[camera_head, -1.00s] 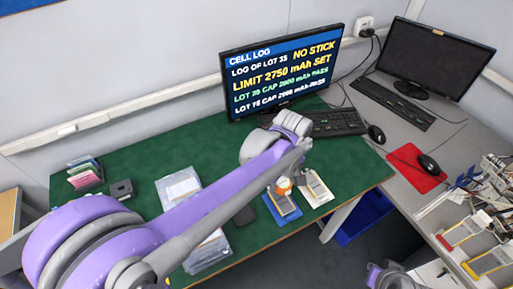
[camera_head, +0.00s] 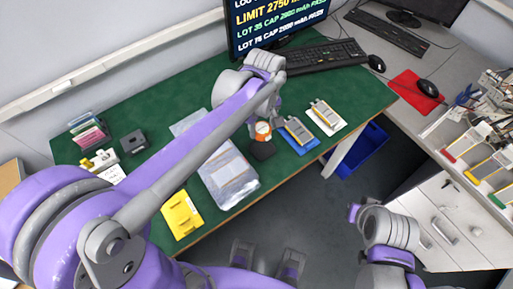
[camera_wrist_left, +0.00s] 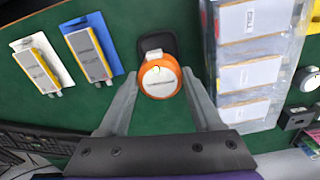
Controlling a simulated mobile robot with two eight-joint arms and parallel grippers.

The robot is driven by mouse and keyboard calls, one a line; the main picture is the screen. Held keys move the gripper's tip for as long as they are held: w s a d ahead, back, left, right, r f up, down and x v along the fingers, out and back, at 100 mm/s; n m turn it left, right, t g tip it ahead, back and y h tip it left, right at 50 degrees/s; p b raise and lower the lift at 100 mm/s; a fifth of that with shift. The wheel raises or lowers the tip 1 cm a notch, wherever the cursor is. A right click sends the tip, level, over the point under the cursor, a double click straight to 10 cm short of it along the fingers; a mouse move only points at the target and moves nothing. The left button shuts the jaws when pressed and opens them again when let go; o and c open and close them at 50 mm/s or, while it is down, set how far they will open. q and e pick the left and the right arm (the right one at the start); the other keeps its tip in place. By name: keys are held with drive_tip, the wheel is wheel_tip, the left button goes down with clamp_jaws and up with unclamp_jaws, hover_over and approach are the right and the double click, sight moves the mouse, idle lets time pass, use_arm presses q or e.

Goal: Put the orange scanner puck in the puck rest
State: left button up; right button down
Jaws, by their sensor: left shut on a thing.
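The orange scanner puck (camera_head: 262,128), round with a pale face, is between the fingers of my left gripper (camera_head: 264,120), which is shut on it. In the left wrist view the puck (camera_wrist_left: 160,80) sits between the two grey fingertips (camera_wrist_left: 160,74). It overlaps the near end of a black rounded pad (camera_wrist_left: 158,43), which also shows just below the puck in the head view (camera_head: 262,150). A dark grey block with a small recess (camera_head: 134,142), possibly the puck rest, stands at the left of the green table.
A blue mat (camera_head: 312,149) and a white mat (camera_head: 337,128), each carrying a cell, lie right of the puck. A clear bagged tray (camera_head: 228,178) lies left, with a yellow piece (camera_head: 181,215) beyond it. The keyboard (camera_head: 318,57) and monitor stand behind.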

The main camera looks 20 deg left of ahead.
sight(263, 128)
use_arm(q)
wheel_tip(263, 128, down, 5)
drive_tip(key=shift+w+d+r, duration=0.1)
drive_tip(key=shift+f+b, duration=0.35)
drive_tip(key=shift+f, duration=1.8)
drive_tip(key=shift+f, duration=0.15)
drive_tip(key=o, duration=1.5)
drive_tip(key=shift+c, duration=0.2)
drive_tip(key=shift+r, duration=0.35)
wheel_tip(263, 128, up, 12)
drive_tip(key=shift+f+p, duration=0.15)
drive_tip(key=shift+p, duration=0.45)
